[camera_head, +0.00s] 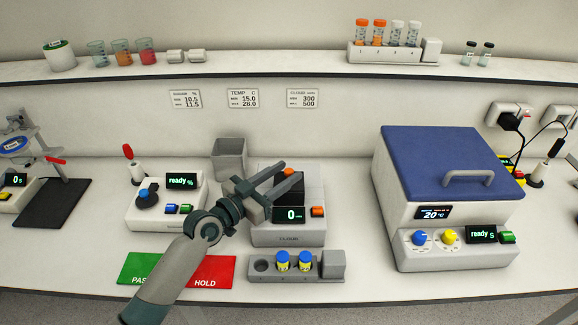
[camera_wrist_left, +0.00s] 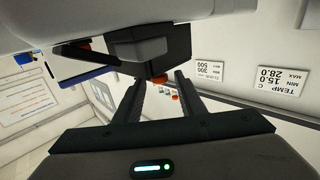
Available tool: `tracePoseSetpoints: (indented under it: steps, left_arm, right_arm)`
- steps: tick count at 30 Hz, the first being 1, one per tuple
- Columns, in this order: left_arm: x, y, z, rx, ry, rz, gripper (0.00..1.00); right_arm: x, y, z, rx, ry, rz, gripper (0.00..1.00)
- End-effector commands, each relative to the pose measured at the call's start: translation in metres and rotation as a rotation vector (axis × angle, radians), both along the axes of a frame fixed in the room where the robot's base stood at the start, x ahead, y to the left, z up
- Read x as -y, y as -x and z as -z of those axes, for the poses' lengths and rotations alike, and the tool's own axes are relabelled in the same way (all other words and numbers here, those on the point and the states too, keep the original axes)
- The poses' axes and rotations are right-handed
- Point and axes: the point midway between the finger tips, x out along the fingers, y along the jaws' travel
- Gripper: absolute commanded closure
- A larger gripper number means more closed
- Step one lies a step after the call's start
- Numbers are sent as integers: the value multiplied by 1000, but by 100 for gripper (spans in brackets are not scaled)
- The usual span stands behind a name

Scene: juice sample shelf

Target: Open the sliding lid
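The grey device marked CLOUD (camera_head: 287,239) stands at the middle of the bench, with a display reading 0 and an orange button. A black part (camera_head: 291,192) shows on its top, partly behind my gripper; I cannot tell for certain whether this is the sliding lid. My left gripper (camera_head: 284,172) is over the device top, its two fingers apart with nothing clearly held. In the left wrist view the fingers (camera_wrist_left: 161,78) are open, and a black and grey block (camera_wrist_left: 150,47) is near the tips. Contact cannot be told. My right gripper is not in view.
A holder (camera_head: 325,274) with two yellow, blue-capped vials stands in front of the device. Green PASS and red HOLD mats (camera_head: 212,271) lie front left. A grey bin (camera_head: 229,157) is behind. A blue-lidded box (camera_head: 445,150) stands right, with clear bench between.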

Motion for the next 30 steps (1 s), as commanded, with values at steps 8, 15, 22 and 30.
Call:
tracePoseSetpoints:
  steps: [8, 15, 22, 30]
  left_arm:
    - [14, -15, 0, -1, -1, -1, 63]
    - [15, -16, 1, -1, -1, -1, 63]
    - [15, -16, 1, -1, -1, -1, 100]
    - [15, -20, 3, 0, -1, 0, 100]
  right_arm:
    - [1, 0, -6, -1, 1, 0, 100]
    - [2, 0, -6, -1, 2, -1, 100]
    - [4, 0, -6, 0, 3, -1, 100]
    - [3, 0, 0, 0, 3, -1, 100]
